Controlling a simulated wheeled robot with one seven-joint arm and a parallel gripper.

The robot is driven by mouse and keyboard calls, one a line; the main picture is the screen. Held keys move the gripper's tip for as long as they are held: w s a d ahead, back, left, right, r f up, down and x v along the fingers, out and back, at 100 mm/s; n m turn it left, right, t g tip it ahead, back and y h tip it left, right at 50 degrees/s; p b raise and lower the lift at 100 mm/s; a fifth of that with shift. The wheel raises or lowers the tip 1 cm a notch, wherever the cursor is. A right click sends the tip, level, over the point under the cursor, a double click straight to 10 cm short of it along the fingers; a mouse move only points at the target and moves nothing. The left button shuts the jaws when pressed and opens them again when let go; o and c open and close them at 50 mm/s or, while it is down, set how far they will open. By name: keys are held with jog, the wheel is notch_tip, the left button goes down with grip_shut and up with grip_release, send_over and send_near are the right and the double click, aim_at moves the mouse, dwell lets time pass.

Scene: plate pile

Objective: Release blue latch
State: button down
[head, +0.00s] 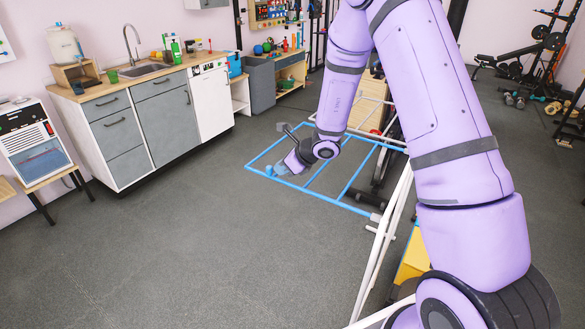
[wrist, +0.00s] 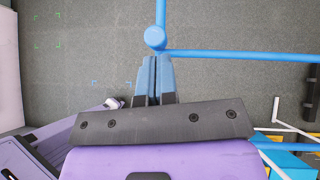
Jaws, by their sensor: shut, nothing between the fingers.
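A blue tubular frame (head: 325,200) reaches out level from a white stand, with crossbars between its sides. It also shows in the wrist view (wrist: 230,55). A short blue round piece (wrist: 155,38) sits at a corner of this frame, and it shows in the head view (head: 269,171). I cannot tell whether it is the latch. My gripper (wrist: 154,60) is shut and empty, its blue-grey fingertips right beside the round piece. I cannot tell whether they touch it. In the head view my gripper (head: 278,169) is over the frame's near left corner.
A white tubular stand (head: 385,235) runs along the right, beside my arm. A yellow box (head: 412,258) is behind it. A kitchen counter (head: 140,85) with sink stands at the back left. The grey floor (head: 200,240) to the left of the frame is clear.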

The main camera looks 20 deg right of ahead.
jog(key=shift+w+a, duration=0.25)
jog(key=shift+a, duration=0.1)
jog(key=w+a, duration=0.2)
jog(key=w, duration=0.1)
dwell(0.4)
jog(key=shift+d, duration=0.1)
